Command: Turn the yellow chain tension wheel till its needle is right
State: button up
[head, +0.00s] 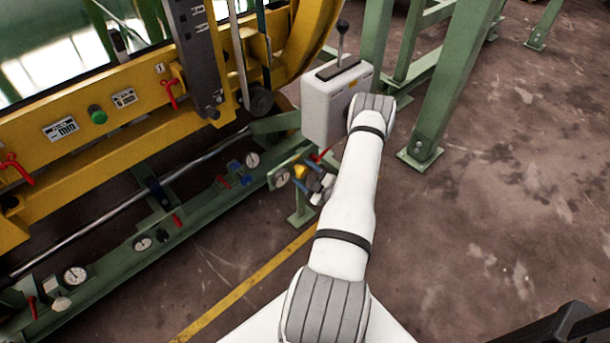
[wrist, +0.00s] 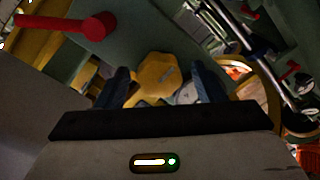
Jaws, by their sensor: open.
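The yellow chain tension wheel (wrist: 157,76) is a small lobed knob; in the wrist view it sits between the two dark fingers of my gripper (wrist: 160,86). The fingers are open, with a gap to the wheel on both sides. In the head view the wheel (head: 300,171) shows small beside my gripper (head: 311,182), on a green panel. A white round gauge (head: 281,178) is just left of the wheel; its needle is too small to read. In the wrist view a pale dial (wrist: 188,92) is mostly hidden behind the wheel and a finger.
A red lever (head: 322,155) is close above the wheel; a red handle (wrist: 75,25) also shows in the wrist view. A grey control box (head: 327,108) with a black-knobbed lever stands beside my arm. More gauges (head: 75,275) line the green beam.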

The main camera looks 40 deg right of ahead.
jog(key=s+p, duration=0.1)
jog(key=s, duration=0.6)
jog(key=shift+s+d, duration=0.3)
jog(key=shift+s, duration=0.1)
